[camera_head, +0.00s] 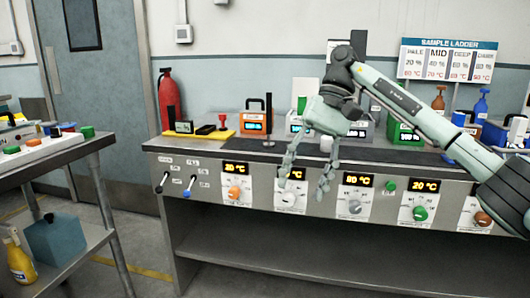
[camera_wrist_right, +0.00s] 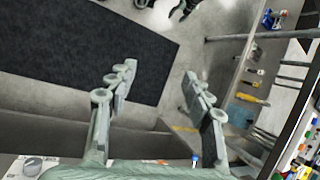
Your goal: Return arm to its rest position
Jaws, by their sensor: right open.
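My right arm (camera_head: 420,115) reaches in from the right over the bench. Its gripper (camera_head: 304,186) hangs in front of the control panel, fingers pointing down. The fingers are spread apart with nothing between them. They partly cover the panel section with a white knob (camera_head: 289,199) and its display. In the right wrist view the gripper (camera_wrist_right: 158,78) also shows two separated fingers with empty space between. Whether the fingers touch the panel cannot be told. My left gripper is not seen.
The bench (camera_head: 250,150) has an orange-knob dial (camera_head: 234,194), a grey-knob dial (camera_head: 355,207) and a green-knob dial (camera_head: 420,213). Bath units, including an orange one (camera_head: 256,121), stand along the back. A side cart (camera_head: 50,160) stands left. Floor between them is clear.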

